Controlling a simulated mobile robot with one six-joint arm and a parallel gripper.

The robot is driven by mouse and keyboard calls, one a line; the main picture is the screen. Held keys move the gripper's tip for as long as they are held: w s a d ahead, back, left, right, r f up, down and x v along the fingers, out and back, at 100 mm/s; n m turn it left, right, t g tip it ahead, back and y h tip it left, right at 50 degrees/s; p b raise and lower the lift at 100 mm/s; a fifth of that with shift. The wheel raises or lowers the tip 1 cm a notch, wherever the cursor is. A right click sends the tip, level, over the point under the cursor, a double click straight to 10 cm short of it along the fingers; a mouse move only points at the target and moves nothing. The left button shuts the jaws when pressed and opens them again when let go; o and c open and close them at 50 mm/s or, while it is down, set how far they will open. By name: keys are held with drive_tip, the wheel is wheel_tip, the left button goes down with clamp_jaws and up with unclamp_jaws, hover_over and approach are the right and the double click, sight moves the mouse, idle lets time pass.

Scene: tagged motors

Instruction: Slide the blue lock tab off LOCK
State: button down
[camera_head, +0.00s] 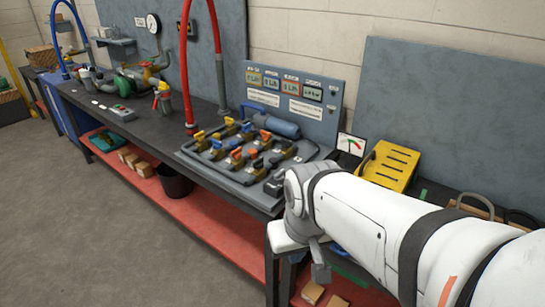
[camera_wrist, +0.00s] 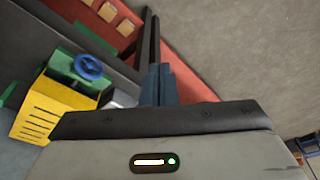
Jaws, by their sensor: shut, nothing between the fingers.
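In the wrist view, a blue round wheel-like part (camera_wrist: 89,66) sits on a green block (camera_wrist: 75,72) beside a yellow slotted box (camera_wrist: 38,112). I cannot tell whether this blue part is the lock tab, and no LOCK lettering is readable. The yellow slotted box (camera_head: 388,165) also stands on the bench in the head view, partly behind my arm. My gripper (camera_wrist: 158,85) is shut and empty, to the right of the green block and apart from it, over the bench edge. In the head view, my arm hides much of the bench's right end.
A grey tray (camera_head: 247,177) holds several motors with yellow, orange and blue parts. A tagged panel (camera_head: 292,100) and a gauge (camera_head: 351,144) stand behind it. A red hose (camera_head: 217,35) rises behind the bench (camera_head: 150,132). A black bin (camera_head: 175,182) stands below. The floor in front is clear.

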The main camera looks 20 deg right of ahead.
drive_tip(key=shift+d, duration=0.1)
drive_tip(key=w+d+f+m+t+b, duration=0.2)
drive_tip(key=w+d+m, duration=0.2)
drive_tip(key=w+d, duration=0.4)
drive_tip(key=w+d+f+m+t+b, duration=0.2)
drive_tip(key=w+d+m, duration=0.3)
drive_tip(key=w+d, duration=0.4)
drive_tip(key=shift+w+f+t+b, duration=0.45)
drive_tip(key=shift+w+b, duration=0.3)
drive_tip(key=shift+w, duration=0.2)
drive_tip(key=shift+f, duration=0.1)
drive_tip(key=b+x, duration=0.2)
drive_tip(key=x, duration=0.8)
